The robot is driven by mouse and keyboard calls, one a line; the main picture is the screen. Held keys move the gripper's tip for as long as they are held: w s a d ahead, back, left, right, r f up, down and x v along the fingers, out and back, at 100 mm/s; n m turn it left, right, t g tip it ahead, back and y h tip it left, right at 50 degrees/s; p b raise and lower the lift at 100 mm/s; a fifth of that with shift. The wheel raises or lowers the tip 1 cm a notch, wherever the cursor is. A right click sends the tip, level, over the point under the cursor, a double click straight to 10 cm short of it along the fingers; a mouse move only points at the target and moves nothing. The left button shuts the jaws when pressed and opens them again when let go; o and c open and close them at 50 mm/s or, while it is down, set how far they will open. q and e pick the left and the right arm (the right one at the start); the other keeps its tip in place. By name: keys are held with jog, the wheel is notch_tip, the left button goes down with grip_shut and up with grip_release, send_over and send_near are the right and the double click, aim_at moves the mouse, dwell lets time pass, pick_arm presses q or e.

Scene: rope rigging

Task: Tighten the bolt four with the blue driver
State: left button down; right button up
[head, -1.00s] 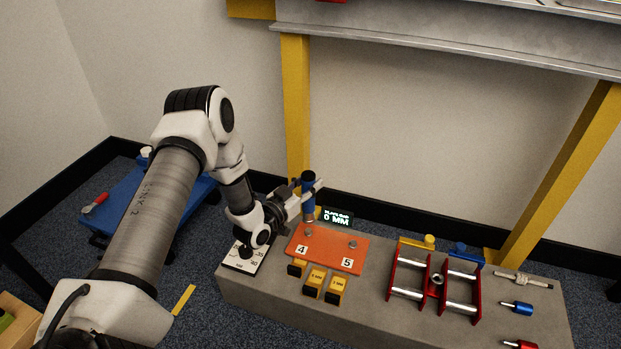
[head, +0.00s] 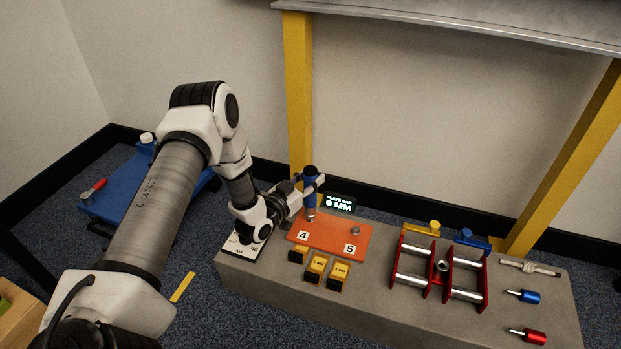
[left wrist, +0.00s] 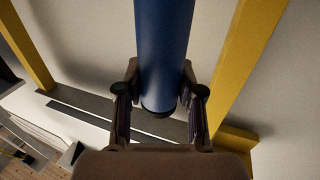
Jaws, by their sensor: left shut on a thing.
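My left gripper (head: 309,187) is shut on the blue driver (head: 311,174), which stands upright above the orange plate (head: 335,238). The driver's lower end is at the bolt beside the label 4 (head: 310,215); I cannot tell whether it is seated on the bolt. The other bolt (head: 355,230) shows bare beside the label 5. In the left wrist view the blue handle (left wrist: 163,50) stands between the two fingers (left wrist: 160,110). A small display (head: 339,204) behind the plate reads 0 MM. My right gripper is not in view.
Several yellow blocks (head: 316,268) sit before the plate on the grey bench (head: 375,292). A red frame with metal rollers (head: 411,270) stands to the right. A small blue tool (head: 530,296) and a red tool (head: 535,337) lie farther right. Yellow posts (head: 299,110) rise behind.

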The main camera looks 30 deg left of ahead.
pick_arm(q)
jog(key=shift+f+b, duration=0.95)
jog(key=shift+f, duration=0.45)
dwell(1.9)
jog(key=shift+s+f, duration=0.1)
dwell(0.7)
